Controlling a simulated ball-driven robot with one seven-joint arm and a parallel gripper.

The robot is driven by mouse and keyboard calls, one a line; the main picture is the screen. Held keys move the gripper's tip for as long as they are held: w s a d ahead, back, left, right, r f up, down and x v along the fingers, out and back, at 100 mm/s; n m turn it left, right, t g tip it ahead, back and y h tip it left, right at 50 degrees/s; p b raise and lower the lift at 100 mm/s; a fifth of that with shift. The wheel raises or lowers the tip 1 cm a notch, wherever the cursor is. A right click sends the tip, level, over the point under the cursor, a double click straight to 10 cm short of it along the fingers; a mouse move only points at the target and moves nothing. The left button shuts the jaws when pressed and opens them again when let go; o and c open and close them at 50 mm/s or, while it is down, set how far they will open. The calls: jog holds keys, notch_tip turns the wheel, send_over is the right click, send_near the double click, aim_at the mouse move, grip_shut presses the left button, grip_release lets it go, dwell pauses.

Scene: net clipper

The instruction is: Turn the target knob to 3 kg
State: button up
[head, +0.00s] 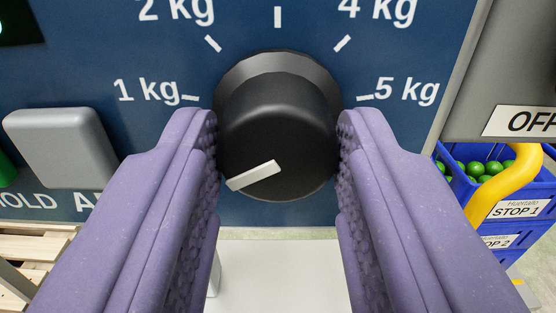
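The target knob (275,115) is round and black and sits on a dark blue panel. Its white pointer (253,175) points to the lower left, below the "1 kg" mark. White tick marks and labels surround its upper half: "1 kg" (146,90), "2 kg" (177,10), "4 kg" (377,10) and "5 kg" (407,91). A top tick (277,16) stands between 2 kg and 4 kg; its label is outside the view. My gripper (278,135) has its two purple fingers on the knob's left and right sides. No clear gap shows, but I cannot tell whether they press on it.
A grey button (62,147) protrudes from the panel at left, above partly hidden lettering. At right are a grey part with an "OFF" label (522,121), a yellow curved bar (500,190) and blue crates (455,180) with green round items. Below the panel is a pale surface (278,275).

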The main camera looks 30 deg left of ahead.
jog(key=shift+c, duration=0.9)
jog(key=shift+m, duration=0.3)
jog(key=m+p, duration=0.3)
jog(key=m, duration=0.1)
jog(key=shift+r+m, duration=0.1)
jog(key=shift+m, duration=0.2)
jog(key=m+p, duration=0.4)
jog(key=m, duration=0.2)
jog(key=shift+m, duration=0.3)
jog(key=m+p, duration=0.3)
jog(key=m, duration=0.3)
jog(key=shift+p, duration=0.4)
jog(key=m+p, duration=0.2)
jog(key=m, duration=0.3)
jog(key=shift+m, duration=0.4)
